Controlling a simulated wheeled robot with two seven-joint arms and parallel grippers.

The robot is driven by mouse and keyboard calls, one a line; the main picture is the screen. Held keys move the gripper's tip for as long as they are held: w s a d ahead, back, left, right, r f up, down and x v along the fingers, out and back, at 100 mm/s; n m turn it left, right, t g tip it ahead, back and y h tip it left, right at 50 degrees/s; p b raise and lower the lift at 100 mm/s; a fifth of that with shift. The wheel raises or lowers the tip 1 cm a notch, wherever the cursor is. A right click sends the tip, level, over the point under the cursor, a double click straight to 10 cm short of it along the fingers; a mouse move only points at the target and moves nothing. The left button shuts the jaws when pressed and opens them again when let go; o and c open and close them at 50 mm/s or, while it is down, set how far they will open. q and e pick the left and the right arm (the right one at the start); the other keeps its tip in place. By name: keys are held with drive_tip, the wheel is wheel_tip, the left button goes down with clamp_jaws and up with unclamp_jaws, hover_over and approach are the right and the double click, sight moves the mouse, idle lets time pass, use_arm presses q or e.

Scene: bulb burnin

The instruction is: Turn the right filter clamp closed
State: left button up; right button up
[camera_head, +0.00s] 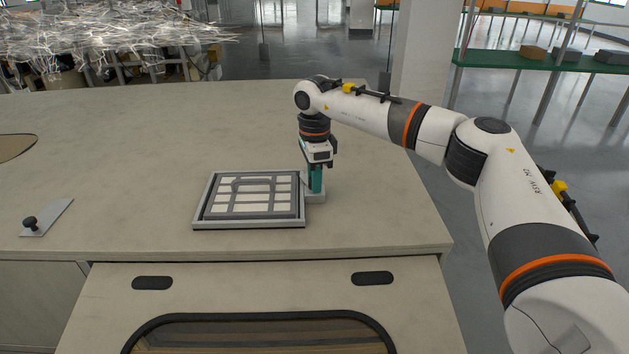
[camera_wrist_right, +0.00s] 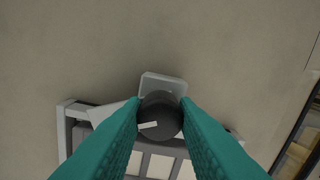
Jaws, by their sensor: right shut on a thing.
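The filter (camera_head: 250,209), a grey frame with a pale grid and a handle, lies flat on the table. The right filter clamp (camera_head: 316,197) sits at its right edge, a small light grey block. In the right wrist view its dark round knob (camera_wrist_right: 160,118) carries a white mark, and a grey plate (camera_wrist_right: 101,111) reaches left from it, slanting toward the frame edge (camera_wrist_right: 70,130). My right gripper (camera_head: 316,187) points down and its teal fingers are shut on the knob. The fingers partly hide the clamp. My left gripper is not in view.
A grey plate with a black knob (camera_head: 31,223) lies on the table at the left. The table (camera_head: 130,130) is otherwise clear around the filter. Its right edge drops to the floor, and a front panel with dark slots (camera_head: 152,283) is below.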

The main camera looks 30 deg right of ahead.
drive_tip(key=n, duration=0.3)
drive_tip(key=shift+b, duration=0.3)
drive_tip(key=n, duration=0.3)
drive_tip(key=shift+r+n+b, duration=0.1)
drive_tip(key=shift+n+b, duration=0.2)
drive_tip(key=n, duration=0.6)
drive_tip(key=shift+w+r, duration=0.1)
drive_tip(key=shift+r, duration=0.05)
drive_tip(key=shift+n, duration=0.3)
drive_tip(key=o, duration=0.8)
drive_tip(key=shift+o, duration=0.9)
